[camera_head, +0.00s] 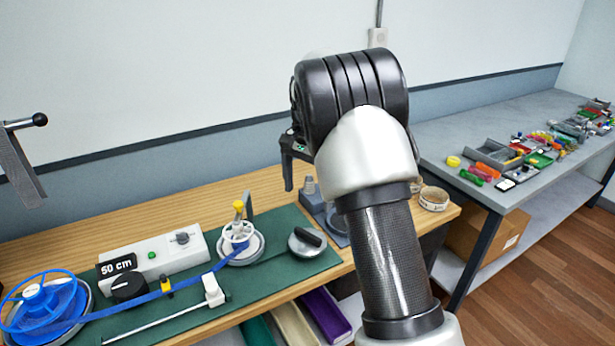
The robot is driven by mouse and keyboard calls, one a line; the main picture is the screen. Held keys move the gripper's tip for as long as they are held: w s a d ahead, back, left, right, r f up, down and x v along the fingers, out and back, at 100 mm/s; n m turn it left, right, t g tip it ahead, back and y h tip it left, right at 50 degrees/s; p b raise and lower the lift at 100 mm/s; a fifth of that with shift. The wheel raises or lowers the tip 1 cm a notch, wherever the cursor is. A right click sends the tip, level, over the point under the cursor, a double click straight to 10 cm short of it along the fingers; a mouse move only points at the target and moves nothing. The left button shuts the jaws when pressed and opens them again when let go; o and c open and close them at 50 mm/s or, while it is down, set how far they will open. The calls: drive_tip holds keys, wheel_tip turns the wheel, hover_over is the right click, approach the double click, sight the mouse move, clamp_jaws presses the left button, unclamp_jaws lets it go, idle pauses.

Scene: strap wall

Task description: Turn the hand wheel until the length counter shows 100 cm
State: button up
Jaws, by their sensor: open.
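The length counter (116,266) reads 50 cm on a white box at the left of the bench. A small wheel with a white rim and an upright yellow knob (238,233) sits on a grey disc; it looks like the hand wheel. A blue strap (130,305) runs from it to a blue spool (42,304) at the far left, past a yellow clip and a white block. My gripper (289,172) is above the back of the bench, right of the wheel and apart from it. It is open, with one dark finger showing; the rest is hidden behind my arm.
A grey disc with a black handle (307,240) lies on the green mat (275,262) right of the wheel. A grey fixture (325,212) stands behind it, partly hidden by my arm. A black-knobbed lever (25,122) is at upper left. A grey side table (470,140) holds loose parts.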

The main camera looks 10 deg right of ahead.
wheel_tip(320, 180, up, 4)
idle(2.0)
